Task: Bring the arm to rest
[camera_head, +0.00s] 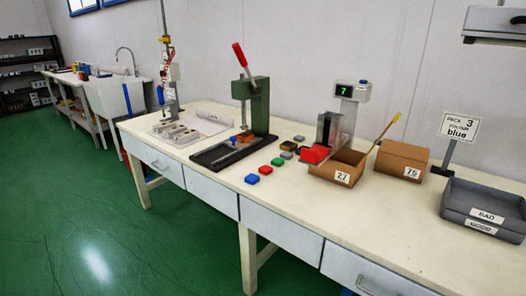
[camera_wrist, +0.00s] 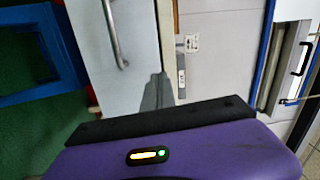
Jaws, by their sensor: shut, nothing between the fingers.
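My gripper (camera_wrist: 158,84) shows in the wrist view as a narrow grey shape beyond a black bar and a purple body with a small lit indicator. It is shut and empty. In the wrist view it lies in front of a pale drawer front with a metal handle (camera_wrist: 115,35). Neither my arm nor my gripper shows in the head view. The long cream workbench (camera_head: 400,230) stands in front of me, with pale drawers along its front.
On the bench are a green press (camera_head: 258,105) with a red lever, coloured blocks, cardboard boxes (camera_head: 402,158), a display stand (camera_head: 352,92) reading 7, a sign (camera_head: 460,127) and grey trays (camera_head: 482,200). The green floor (camera_head: 110,230) at left is clear.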

